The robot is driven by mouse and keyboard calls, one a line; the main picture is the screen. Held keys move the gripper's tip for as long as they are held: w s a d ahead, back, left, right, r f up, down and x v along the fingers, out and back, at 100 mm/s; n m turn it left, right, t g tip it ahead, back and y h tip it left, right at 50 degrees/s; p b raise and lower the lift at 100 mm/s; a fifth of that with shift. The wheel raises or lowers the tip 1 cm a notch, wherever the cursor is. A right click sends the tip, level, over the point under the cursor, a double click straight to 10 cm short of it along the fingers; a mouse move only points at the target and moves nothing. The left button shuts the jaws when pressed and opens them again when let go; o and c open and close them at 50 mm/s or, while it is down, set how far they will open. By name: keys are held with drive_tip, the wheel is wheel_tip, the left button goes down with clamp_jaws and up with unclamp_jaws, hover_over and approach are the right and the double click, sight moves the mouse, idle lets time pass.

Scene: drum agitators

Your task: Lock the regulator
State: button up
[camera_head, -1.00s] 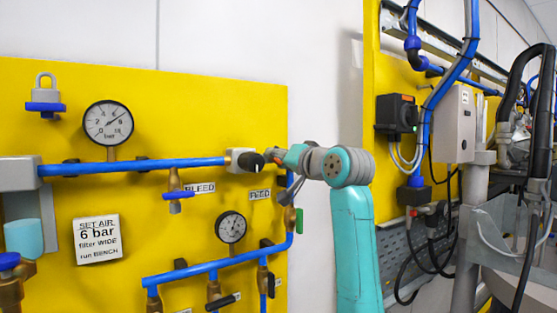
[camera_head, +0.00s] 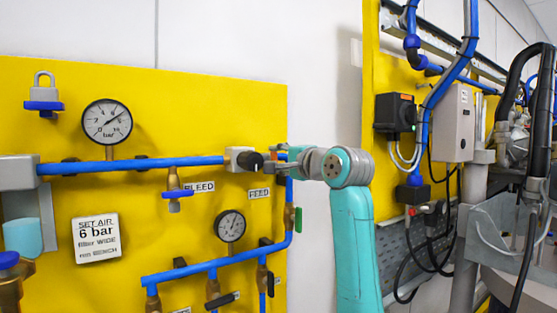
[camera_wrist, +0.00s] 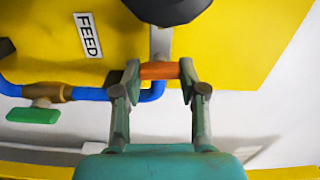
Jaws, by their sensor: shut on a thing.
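The regulator is a pale block (camera_head: 237,158) at the right end of the blue pipe on the yellow panel, with a black knob (camera_head: 251,161) on its front. The knob shows at the top edge of the wrist view (camera_wrist: 168,6), cut off by the frame. A short orange bar (camera_wrist: 160,70) lies across the end of a grey strip (camera_wrist: 161,42) below the knob. My gripper (camera_wrist: 159,71) is shut on this orange bar, one fingertip at each end. In the head view my gripper (camera_head: 277,158) is just right of the knob; the bar is not clear there.
A gauge (camera_head: 107,122) reading in bar stands above the pipe. A note (camera_head: 97,238) says "SET AIR 6 bar". A FEED label (camera_head: 259,194), lower pipes and a green handle (camera_head: 298,220) lie below my gripper.

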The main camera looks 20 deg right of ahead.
drive_tip(key=shift+m, duration=0.6)
drive_tip(key=o, duration=1.1)
drive_tip(key=shift+o, duration=0.2)
drive_tip(key=v, duration=1.2)
